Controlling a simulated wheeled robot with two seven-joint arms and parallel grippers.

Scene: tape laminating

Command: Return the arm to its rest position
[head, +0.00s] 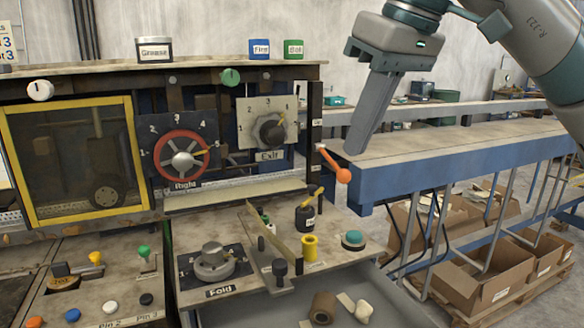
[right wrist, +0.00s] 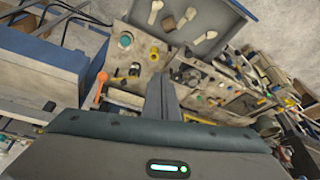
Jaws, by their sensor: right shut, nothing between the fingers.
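My right gripper (head: 362,140) is in the upper right of the head view, its grey fingers together and pointing down. It is in the air to the right of the machine panel, above and right of the orange-handled lever (head: 336,166), apart from it. In the right wrist view the shut fingers (right wrist: 162,92) show at the centre with nothing between them. The right arm (head: 545,50) reaches in from the upper right corner. My left gripper is in neither view.
The machine has a red-rimmed dial (head: 182,160), an Exit dial (head: 270,130), a Fold knob (head: 213,262) and a yellow-framed window (head: 5,150). An open drawer (head: 270,308) holds loose items. A blue-sided conveyor (head: 440,165) runs right, with cardboard boxes (head: 480,285) below.

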